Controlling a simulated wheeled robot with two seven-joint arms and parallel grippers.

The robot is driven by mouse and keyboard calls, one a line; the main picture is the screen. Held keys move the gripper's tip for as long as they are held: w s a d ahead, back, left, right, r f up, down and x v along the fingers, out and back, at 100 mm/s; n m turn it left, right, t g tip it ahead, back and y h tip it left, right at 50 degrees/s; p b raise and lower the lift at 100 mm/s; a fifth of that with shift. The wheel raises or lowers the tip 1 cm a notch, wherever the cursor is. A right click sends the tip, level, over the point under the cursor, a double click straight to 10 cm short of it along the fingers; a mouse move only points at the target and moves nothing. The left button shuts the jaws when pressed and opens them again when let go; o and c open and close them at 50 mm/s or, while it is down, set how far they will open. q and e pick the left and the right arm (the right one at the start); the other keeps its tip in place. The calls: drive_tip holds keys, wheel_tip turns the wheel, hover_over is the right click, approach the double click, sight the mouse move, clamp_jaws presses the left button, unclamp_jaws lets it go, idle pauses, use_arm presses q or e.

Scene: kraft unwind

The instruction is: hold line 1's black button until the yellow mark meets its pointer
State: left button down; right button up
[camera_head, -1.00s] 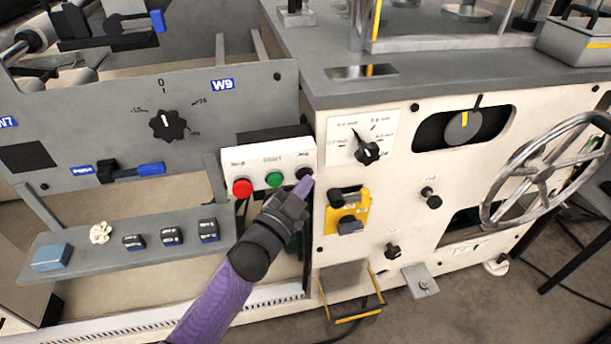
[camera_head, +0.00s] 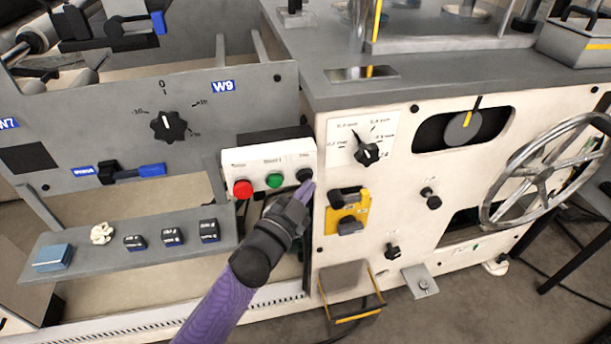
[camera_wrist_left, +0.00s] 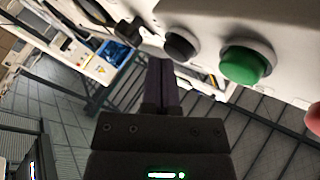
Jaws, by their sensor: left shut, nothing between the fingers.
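The black button (camera_head: 304,175) is the rightmost on a white button box, beside a green one. It also shows in the left wrist view (camera_wrist_left: 181,46). My left gripper (camera_head: 309,188) is shut and empty, its purple fingertips just below the black button. In the wrist view the tips end close to its edge; I cannot tell whether they touch it. The yellow mark (camera_head: 467,118) is on a grey disc (camera_head: 459,128) in a dark window at upper right. My right gripper is out of view.
A red button (camera_head: 243,188) and a green button (camera_head: 274,181) share the box. A yellow bracket (camera_head: 348,212) is right of the gripper. A shelf with small blocks (camera_head: 172,237) is at left. A handwheel (camera_head: 545,170) is at far right.

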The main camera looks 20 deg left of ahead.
use_arm(q)
drive_tip(key=shift+s+d, duration=0.25)
drive_tip(key=shift+s, duration=0.1)
drive_tip(key=s+d, duration=0.1)
drive_tip(key=s+d+p, duration=0.1)
drive_tip(key=s+p, duration=0.1)
drive_tip(key=s, duration=0.1)
drive_tip(key=shift+s+d, duration=0.1)
drive_tip(key=shift+d, duration=0.3)
